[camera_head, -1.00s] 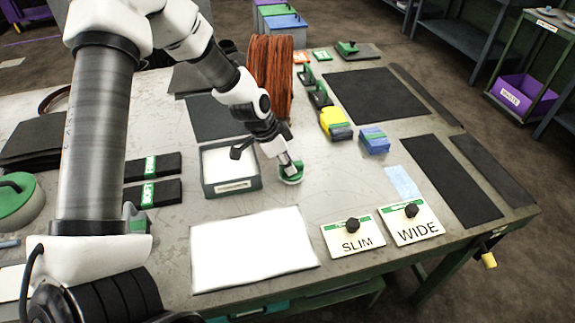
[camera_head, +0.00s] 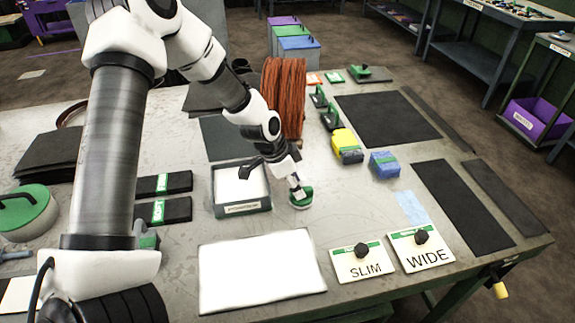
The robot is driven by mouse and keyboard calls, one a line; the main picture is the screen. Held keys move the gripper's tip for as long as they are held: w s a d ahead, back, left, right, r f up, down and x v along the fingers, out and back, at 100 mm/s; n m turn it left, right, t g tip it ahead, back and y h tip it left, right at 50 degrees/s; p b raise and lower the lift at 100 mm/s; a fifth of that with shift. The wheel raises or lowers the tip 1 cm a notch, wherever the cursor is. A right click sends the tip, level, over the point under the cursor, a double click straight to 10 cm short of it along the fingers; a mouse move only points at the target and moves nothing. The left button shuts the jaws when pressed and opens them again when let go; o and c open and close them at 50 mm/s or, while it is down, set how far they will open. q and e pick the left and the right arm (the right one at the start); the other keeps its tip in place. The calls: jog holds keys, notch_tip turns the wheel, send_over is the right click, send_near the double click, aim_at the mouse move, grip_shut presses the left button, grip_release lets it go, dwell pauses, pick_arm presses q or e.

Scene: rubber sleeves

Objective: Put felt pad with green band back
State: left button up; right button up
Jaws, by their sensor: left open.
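A small round pad with a green band and a pale lower edge (camera_head: 301,199) stands on the table, just right of a grey-rimmed tray. I take it for the felt pad. My left gripper (camera_head: 297,187) reaches down to it from above, its fingers at the pad's top. The fingers are open, and whether they touch the pad is too small to tell. The grey tray (camera_head: 243,210) has a white inside and a label on its front wall. My right gripper is not in view.
A white sheet (camera_head: 262,272) lies in front. SLIM (camera_head: 362,266) and WIDE (camera_head: 428,259) cards with black knobs stand to its right. Yellow (camera_head: 345,142) and blue (camera_head: 384,164) blocks and an orange-brown coil (camera_head: 284,98) lie behind. Bare table surrounds the pad's right side.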

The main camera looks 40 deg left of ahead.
pick_arm(q)
jog(key=p+v, duration=0.2)
jog(key=v, duration=0.3)
jog(key=shift+r, duration=0.25)
jog(key=v, duration=0.5)
jog(key=shift+s+a+f, duration=0.1)
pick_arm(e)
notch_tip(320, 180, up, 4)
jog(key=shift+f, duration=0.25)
